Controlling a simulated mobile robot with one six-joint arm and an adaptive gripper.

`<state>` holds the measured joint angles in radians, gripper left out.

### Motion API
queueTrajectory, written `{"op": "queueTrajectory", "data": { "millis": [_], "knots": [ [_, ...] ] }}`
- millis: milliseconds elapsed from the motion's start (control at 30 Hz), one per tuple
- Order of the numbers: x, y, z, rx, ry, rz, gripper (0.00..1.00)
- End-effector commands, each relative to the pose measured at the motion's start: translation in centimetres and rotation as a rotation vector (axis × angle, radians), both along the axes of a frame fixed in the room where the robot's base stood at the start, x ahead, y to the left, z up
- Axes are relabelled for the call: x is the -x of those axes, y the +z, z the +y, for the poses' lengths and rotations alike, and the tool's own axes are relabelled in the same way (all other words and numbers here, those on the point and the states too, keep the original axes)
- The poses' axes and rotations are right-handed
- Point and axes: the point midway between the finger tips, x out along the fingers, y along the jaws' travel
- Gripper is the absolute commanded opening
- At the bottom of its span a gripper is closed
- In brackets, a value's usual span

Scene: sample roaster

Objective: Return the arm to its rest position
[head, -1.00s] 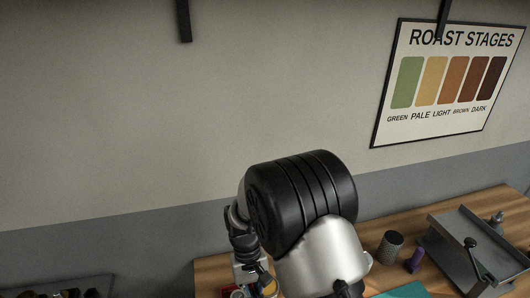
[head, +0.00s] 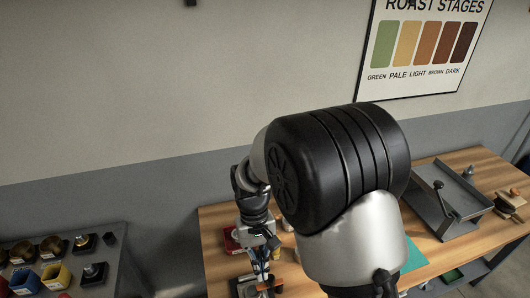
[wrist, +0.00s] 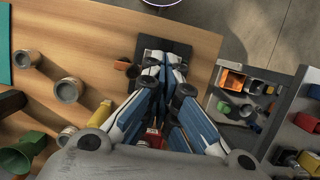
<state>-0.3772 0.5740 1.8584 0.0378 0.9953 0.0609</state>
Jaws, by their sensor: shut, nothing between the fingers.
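My arm fills the middle of the head view and hides part of the bench. My gripper (head: 262,279) hangs at its far end, above the left part of the wooden bench (head: 222,215). In the wrist view my gripper (wrist: 163,62) has its blue and grey fingers brought together at the tips, with nothing held. A dark square plate (wrist: 178,48) lies beyond the fingertips on the bench; I cannot tell the gap in height.
Several cups, including a metal cup (wrist: 69,89) and a green cup (wrist: 22,153), stand left of the gripper. A shelf with bins (head: 92,240) stands left of the bench. A grey tray (head: 447,200) sits at the right. A roast-stages poster (head: 425,45) hangs on the wall.

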Motion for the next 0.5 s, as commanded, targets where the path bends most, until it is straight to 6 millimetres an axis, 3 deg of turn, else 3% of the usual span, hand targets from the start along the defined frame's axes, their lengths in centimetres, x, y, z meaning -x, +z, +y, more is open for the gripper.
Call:
{"op": "queueTrajectory", "data": {
  "millis": [267,500],
  "knots": [
    [0.8,6.9,-3.6,-0.044,-0.060,-0.136,0.00],
    [4.5,13.5,-8.4,-0.082,-0.141,-0.318,0.00]
  ]
}}
